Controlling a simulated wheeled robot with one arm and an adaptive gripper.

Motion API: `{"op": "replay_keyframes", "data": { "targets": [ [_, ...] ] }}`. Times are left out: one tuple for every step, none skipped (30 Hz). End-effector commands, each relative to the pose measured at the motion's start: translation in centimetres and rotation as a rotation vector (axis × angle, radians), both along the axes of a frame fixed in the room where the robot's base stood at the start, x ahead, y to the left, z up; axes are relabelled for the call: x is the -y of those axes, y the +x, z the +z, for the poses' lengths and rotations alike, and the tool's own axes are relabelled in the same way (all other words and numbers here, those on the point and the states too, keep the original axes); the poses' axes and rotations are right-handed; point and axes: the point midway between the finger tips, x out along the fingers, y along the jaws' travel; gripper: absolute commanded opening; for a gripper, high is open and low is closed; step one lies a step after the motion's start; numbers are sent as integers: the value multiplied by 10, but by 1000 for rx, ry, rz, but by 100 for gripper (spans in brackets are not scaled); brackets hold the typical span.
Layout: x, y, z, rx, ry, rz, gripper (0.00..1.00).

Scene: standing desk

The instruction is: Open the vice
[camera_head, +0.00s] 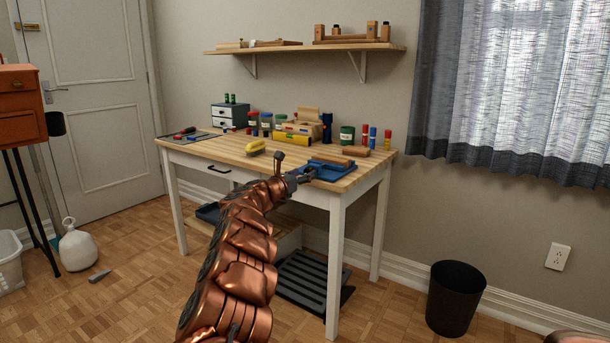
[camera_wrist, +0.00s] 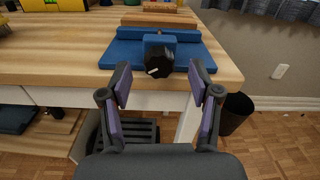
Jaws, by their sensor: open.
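The blue vice (camera_wrist: 186,48) sits at the front edge of the wooden workbench. A black round knob (camera_wrist: 159,62) with a white mark faces me on its front. In the head view the vice (camera_head: 333,171) is at the bench's right front corner, partly behind my gripper. My gripper (camera_wrist: 163,84) is open and empty. In the wrist view its two fingers show below and to either side of the knob, apart from it as far as I can tell. In the head view my gripper (camera_head: 306,177) is at the bench edge by the vice.
The workbench (camera_head: 220,150) carries a yellow brush (camera_head: 255,147), a wooden block (camera_head: 356,151) behind the vice, and several jars and cans at the back. A black bin (camera_head: 455,298) stands on the floor at right. The floor between bench and bin is clear.

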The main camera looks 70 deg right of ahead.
Motion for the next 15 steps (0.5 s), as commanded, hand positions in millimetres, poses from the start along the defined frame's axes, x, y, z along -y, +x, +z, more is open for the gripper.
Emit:
{"op": "replay_keyframes", "data": {
  "targets": [
    [4, -2, 0, 0, -1, -3, 62],
    [6, -3, 0, -1, -1, -3, 62],
    [8, -3, 0, -1, -1, -3, 62],
    [9, -3, -1, -2, 0, -4, 62],
    [10, -3, -1, -2, 0, -3, 62],
    [12, -3, -1, -3, 0, -3, 62],
    [13, -4, -1, -3, 0, -3, 62],
    [14, -4, -1, -3, 0, -2, 62],
    [14, -3, -1, -2, 0, -1, 62],
    [15, -3, -1, -2, 0, -1, 62],
    [15, -3, -1, -1, 1, 0, 62],
    [16, -3, -1, -1, 1, 1, 62],
    [16, -3, -1, -1, 0, 1, 62],
    [16, -3, -1, -1, 0, 1, 62],
    [16, -3, -1, -1, 0, 2, 62]
  ]
}}
